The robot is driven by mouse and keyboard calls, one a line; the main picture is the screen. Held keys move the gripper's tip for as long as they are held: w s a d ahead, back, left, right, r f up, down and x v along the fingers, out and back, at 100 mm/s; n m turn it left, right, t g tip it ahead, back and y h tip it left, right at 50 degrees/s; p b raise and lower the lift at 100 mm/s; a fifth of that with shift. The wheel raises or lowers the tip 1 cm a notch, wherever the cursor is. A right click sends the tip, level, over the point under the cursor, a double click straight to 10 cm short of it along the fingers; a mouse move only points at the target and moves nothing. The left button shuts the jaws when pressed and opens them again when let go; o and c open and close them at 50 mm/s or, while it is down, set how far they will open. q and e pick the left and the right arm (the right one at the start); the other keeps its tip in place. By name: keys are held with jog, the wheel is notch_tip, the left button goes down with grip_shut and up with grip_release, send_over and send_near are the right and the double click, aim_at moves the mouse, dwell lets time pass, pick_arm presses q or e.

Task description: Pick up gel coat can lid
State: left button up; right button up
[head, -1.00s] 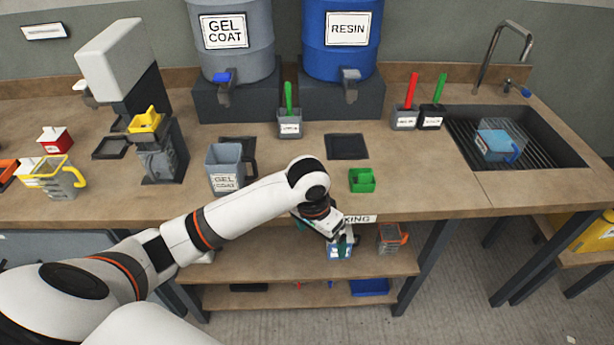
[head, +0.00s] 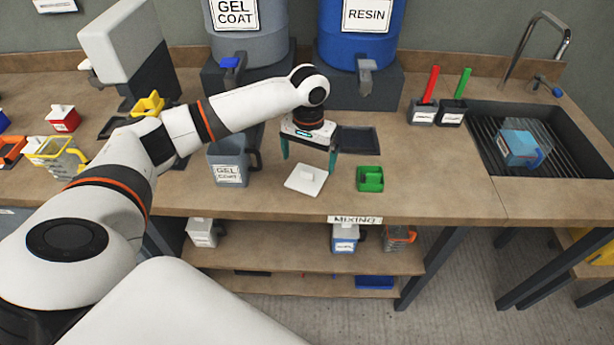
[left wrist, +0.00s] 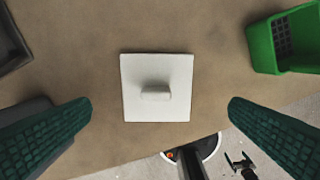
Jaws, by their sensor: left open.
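A white square lid (head: 306,180) with a small raised handle lies flat on the bench, right of the grey open-topped can labelled GEL COAT (head: 228,174). In the left wrist view the lid (left wrist: 156,104) lies near the middle, between the open fingers. My left gripper (head: 309,160) points down over the lid, its two green fingers spread wide and empty. In the left wrist view the fingers (left wrist: 160,108) stand on either side of the lid, apart from it. My right gripper is not in view.
A green open box (head: 370,179) stands right of the lid, and a dark flat tray (head: 358,141) lies behind it. The bench front edge is close in front. Several containers stand on the shelf (head: 285,250) below. Gel coat and resin drums (head: 357,62) stand behind.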

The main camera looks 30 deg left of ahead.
aim_at(307, 172)
pick_arm(q)
jog(key=shift+a+f+p, duration=0.2)
jog(key=shift+f+p, duration=0.4)
jog(key=shift+f, duration=2.4)
jog(key=c, duration=0.9)
jog(key=shift+c, duration=0.2)
